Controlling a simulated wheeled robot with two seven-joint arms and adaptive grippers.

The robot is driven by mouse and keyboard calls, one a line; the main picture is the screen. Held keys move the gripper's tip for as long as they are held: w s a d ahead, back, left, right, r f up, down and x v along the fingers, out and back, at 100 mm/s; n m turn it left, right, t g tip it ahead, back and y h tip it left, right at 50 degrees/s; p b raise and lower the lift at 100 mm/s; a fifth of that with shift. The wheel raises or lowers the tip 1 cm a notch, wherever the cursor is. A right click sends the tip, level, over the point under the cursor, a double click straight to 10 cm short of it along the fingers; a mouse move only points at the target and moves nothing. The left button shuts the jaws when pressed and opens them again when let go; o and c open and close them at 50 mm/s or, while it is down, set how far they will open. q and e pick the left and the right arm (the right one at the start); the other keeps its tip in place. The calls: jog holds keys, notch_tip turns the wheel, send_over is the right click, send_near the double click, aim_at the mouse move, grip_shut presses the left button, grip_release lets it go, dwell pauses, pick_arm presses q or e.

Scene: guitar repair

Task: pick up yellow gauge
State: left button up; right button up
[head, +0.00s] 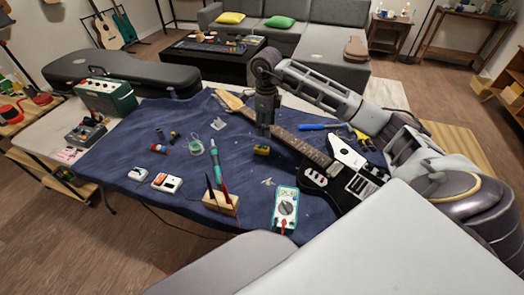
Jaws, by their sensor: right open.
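A small yellow item with a dark top, which looks like the yellow gauge (262,150), lies on the dark blue cloth (150,125) near the middle of the table. My right gripper (265,134) points straight down just above it, open. Whether the fingertips touch or reach around the gauge is too small to tell. My left gripper is out of view.
An electric guitar (315,155) lies just right of the gauge, its neck running behind my gripper. A multimeter (285,208), a wooden holder with upright tools (220,203) and a green-handled tool (214,155) stand or lie nearby. A blue-handled tool (314,127) lies beyond the neck.

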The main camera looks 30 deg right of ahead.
send_over(264, 148)
jog(key=f, duration=0.6)
jog(key=shift+d+f, duration=0.3)
jog(key=shift+d, duration=0.05)
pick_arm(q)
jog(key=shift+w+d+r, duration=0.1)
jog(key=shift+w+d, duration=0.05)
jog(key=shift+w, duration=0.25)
pick_arm(e)
jog(key=shift+w+f, duration=0.1)
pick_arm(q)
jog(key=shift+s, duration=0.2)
pick_arm(e)
jog(key=shift+a+f, duration=0.1)
jog(key=shift+f, duration=0.15)
jog(key=f, duration=0.3)
jog(key=shift+a+f, duration=0.2)
jog(key=shift+a, duration=0.1)
jog(key=shift+f, duration=0.55)
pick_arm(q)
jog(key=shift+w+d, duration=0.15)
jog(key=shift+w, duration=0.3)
